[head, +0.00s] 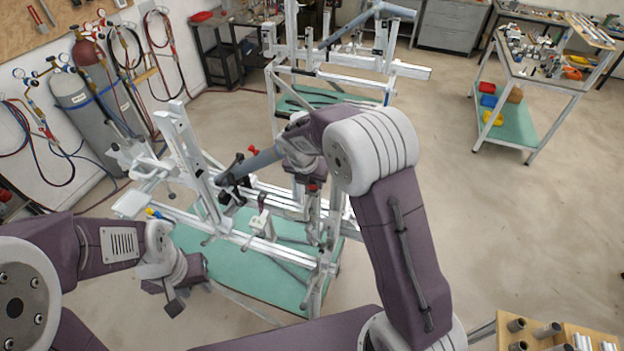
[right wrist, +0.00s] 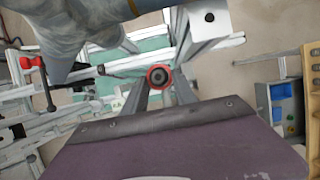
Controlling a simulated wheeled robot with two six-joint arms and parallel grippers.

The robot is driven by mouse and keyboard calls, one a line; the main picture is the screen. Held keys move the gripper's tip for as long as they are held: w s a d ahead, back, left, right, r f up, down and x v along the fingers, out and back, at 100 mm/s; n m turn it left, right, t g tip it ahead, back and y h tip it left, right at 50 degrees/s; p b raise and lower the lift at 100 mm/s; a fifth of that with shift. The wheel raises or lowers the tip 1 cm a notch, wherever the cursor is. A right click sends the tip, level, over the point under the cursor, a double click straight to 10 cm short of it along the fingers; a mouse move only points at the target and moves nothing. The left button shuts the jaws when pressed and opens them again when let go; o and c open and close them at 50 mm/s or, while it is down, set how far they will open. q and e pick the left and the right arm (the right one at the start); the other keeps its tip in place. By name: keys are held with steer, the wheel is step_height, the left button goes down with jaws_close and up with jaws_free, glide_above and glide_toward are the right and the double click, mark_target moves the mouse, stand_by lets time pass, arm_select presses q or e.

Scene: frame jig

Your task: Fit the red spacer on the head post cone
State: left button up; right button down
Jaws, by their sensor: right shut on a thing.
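In the right wrist view, the red spacer (right wrist: 158,76) is a small red ring with a dark centre. It sits between the fingertips of my right gripper (right wrist: 160,84), which is shut on it. In the head view, a small dark red spot shows at the right gripper (head: 312,186), below my right forearm, at the right end of the frame jig (head: 262,246). I cannot make out the head post cone; it may be hidden behind the spacer or gripper. My left gripper (head: 173,302) is low at the jig's near left, away from the spacer; its jaws are unclear.
A blue-grey tube (head: 262,160) lies above the jig, close to the right gripper. A red-handled clamp (head: 252,150) stands nearby. A second frame stand (head: 345,75) is behind. A wooden rack (head: 550,332) is at the front right.

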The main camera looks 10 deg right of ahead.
steer(key=shift+f+b, duration=0.55)
steer(key=shift+f, duration=0.5)
steer(key=c, duration=0.9)
jaws_free()
steer(key=b+v, duration=0.2)
steer(key=v, duration=0.7)
steer(key=shift+b, duration=0.4)
